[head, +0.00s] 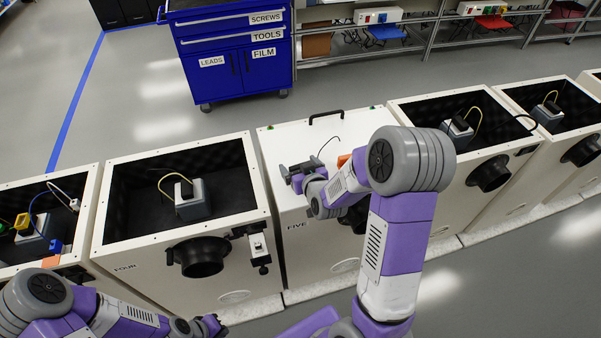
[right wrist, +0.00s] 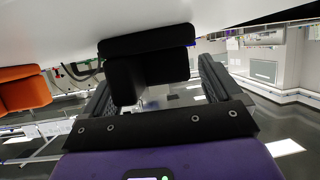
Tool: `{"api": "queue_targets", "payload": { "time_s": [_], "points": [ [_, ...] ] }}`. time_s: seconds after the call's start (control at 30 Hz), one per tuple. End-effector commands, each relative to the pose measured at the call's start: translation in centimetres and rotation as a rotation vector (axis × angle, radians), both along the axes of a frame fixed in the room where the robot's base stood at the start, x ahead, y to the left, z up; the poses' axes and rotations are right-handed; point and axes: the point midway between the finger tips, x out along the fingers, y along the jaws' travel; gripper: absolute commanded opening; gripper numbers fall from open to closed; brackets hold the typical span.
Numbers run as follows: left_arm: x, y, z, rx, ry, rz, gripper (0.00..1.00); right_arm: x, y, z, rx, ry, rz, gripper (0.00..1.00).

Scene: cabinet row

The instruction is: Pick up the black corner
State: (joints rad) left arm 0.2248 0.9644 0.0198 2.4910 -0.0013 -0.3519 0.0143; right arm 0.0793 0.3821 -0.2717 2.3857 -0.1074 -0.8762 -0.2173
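The black corner (right wrist: 147,66) is a dark block with a wider slab along one side. In the right wrist view it sits against the white surface, at the mouth of my right gripper (right wrist: 160,88). The gripper's two grey fingers are spread, one on each side of the block; a gap shows at the right finger, while contact at the left finger is unclear. In the head view my right gripper (head: 301,174) is over the closed white top of cabinet FIVE (head: 290,142), and the corner cannot be told apart from it. My left gripper (head: 212,325) is low, in front of cabinet FOUR.
An orange block (right wrist: 22,88) is beside the black corner; part of it shows behind my right arm in the head view (head: 343,160). A black handle (head: 326,115) and a thin dark wire are on the same top. Open cabinet FOUR (head: 140,246) has a black round port.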

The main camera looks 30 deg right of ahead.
Motion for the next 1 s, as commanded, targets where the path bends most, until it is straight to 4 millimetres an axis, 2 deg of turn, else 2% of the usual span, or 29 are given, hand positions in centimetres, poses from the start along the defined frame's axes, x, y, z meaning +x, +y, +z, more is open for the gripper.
{"api": "queue_targets", "payload": {
  "time_s": [0.03,0.33,0.53,0.63,1.0],
  "points": [
    [0.0,0.0,0.0,0.000,0.000,0.000,0.00,0.0,0.0,0.0,0.000,0.000,0.000,0.83],
    [0.0,0.0,0.0,0.000,0.000,0.000,0.00,0.0,0.0,0.0,0.001,0.001,0.001,0.38],
    [0.0,0.0,0.0,0.000,0.000,0.000,0.00,0.0,0.0,0.1,-0.001,0.000,0.001,0.38],
    [0.0,0.0,0.3,0.000,0.000,0.000,0.00,0.0,0.0,0.8,-0.001,-0.002,0.001,0.38],
    [0.0,0.0,3.1,0.000,0.000,0.000,0.00,0.0,0.0,8.0,0.001,-0.005,0.001,0.38]
  ]
}}
